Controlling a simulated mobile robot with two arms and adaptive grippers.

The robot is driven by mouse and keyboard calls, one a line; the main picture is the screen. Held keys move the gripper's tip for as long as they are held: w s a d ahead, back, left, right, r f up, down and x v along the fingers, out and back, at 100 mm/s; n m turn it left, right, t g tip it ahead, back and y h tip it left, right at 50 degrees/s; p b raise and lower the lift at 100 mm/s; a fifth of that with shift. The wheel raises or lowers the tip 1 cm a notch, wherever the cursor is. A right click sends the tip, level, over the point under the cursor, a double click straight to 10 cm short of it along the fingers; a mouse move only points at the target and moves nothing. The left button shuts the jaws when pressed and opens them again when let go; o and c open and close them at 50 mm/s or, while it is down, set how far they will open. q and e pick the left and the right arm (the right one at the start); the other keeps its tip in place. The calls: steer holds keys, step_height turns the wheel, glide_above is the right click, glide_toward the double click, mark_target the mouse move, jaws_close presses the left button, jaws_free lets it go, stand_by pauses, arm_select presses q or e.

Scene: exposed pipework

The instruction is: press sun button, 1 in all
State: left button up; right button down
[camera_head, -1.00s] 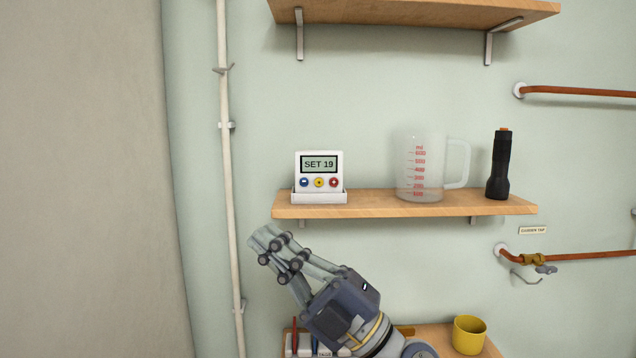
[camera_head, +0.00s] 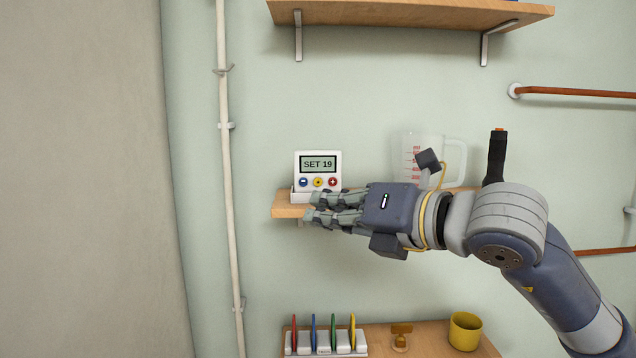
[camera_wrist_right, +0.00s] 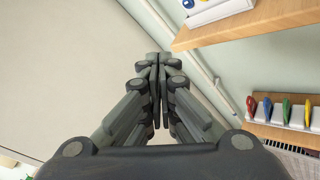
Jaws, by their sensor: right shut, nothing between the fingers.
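A white control box (camera_head: 318,165) stands in a holder on the middle shelf. Its display reads "SET 19". Below the display are a blue button (camera_head: 303,182), a yellow button (camera_head: 318,182) and a red button (camera_head: 333,182). The yellow one, in the middle, seems to be the sun button; its mark is too small to read clearly. My right gripper (camera_head: 312,208) is shut and empty, its fingertips just below the buttons in the head view. It hides part of the holder. In the right wrist view, the shut fingers (camera_wrist_right: 158,62) are apart from the box (camera_wrist_right: 218,10). My left gripper is not in view.
The middle shelf (camera_head: 285,208) also holds a measuring jug (camera_head: 410,150) and a black torch (camera_head: 497,155), partly behind my right arm. Below are a rack of coloured items (camera_head: 325,340) and a yellow cup (camera_head: 465,331). A white pipe (camera_head: 227,170) runs down the wall at left.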

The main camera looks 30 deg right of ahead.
mark_target(318, 182)
stand_by(0.3)
steer(key=w+d+p, duration=0.2)
steer(key=w+d, duration=0.2)
steer(key=w, duration=0.3)
steer(key=shift+w+d+p, duration=0.3)
stand_by(1.4)
steer(key=shift+w+d, duration=0.25)
steer(key=shift+w, duration=0.1)
steer(key=shift+w+d, duration=0.25)
steer(key=shift+w, duration=0.15)
stand_by(0.7)
steer(key=shift+s+a, duration=0.1)
steer(key=shift+s, duration=0.05)
stand_by(0.5)
steer(key=shift+s+a+b, duration=0.4)
steer(key=shift+s, duration=0.2)
